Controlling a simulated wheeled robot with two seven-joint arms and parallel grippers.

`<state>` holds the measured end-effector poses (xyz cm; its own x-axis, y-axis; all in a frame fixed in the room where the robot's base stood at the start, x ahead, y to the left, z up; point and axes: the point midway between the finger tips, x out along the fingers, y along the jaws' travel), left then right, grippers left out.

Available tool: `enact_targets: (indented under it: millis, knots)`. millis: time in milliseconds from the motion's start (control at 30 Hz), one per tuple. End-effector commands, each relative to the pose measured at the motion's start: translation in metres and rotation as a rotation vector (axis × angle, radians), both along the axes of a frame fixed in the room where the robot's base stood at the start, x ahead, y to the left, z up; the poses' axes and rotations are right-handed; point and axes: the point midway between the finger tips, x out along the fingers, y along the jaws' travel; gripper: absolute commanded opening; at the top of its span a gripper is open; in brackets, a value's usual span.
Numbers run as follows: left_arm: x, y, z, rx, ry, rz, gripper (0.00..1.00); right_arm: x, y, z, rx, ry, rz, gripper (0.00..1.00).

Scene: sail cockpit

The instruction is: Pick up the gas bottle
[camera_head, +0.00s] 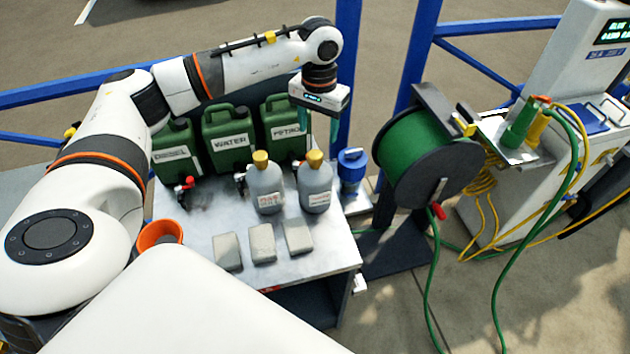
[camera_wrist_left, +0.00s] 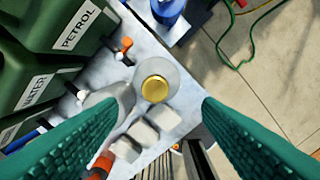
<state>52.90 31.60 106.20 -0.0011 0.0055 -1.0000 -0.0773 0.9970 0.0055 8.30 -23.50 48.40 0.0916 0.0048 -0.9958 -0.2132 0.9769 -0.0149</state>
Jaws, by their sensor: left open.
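Two grey bottles with yellow caps stand upright on the metal table. The left one (camera_head: 265,185) has a red label that seems to read GAS; the right one (camera_head: 315,185) has a label too small to read. My left gripper (camera_head: 320,132) is open and empty, above and behind the right bottle, fingers pointing down. In the left wrist view, the right bottle's yellow cap (camera_wrist_left: 155,89) shows between the open fingers (camera_wrist_left: 157,102), below them. The left bottle (camera_wrist_left: 122,94) is partly hidden by a finger there. My right gripper is not in view.
Green cans (camera_head: 228,140) line the table's back. A blue bottle (camera_head: 351,168) stands right of the bottles. Several grey blocks (camera_head: 262,243) lie in front, with an orange cup (camera_head: 158,234) at left. A green hose reel (camera_head: 425,150) stands to the right.

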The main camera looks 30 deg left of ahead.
Motion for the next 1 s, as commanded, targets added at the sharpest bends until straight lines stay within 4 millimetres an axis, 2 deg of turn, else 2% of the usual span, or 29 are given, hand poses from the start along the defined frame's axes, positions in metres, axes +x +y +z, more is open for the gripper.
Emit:
enact_targets:
  millis: [33,200,367,467,567,700,1000]
  knots:
    - [-0.001,0.000,-0.007,0.000,0.006,0.001,0.59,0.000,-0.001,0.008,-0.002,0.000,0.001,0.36]
    - [0.000,0.000,-0.033,-0.002,0.002,0.000,0.59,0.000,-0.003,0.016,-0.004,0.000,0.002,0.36]
    - [0.000,0.000,-0.043,-0.004,0.001,0.002,0.59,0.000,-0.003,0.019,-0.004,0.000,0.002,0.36]
    - [-0.002,0.003,-0.053,-0.003,0.003,0.002,0.59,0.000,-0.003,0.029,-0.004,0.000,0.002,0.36]
    - [-0.003,0.007,-0.068,-0.003,0.005,0.002,0.59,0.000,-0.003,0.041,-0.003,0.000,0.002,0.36]
    - [-0.002,0.007,-0.088,-0.005,0.003,0.002,0.59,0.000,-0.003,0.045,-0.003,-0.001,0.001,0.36]
    - [-0.001,0.007,-0.094,-0.005,-0.002,0.001,0.59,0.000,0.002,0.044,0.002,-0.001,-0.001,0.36]
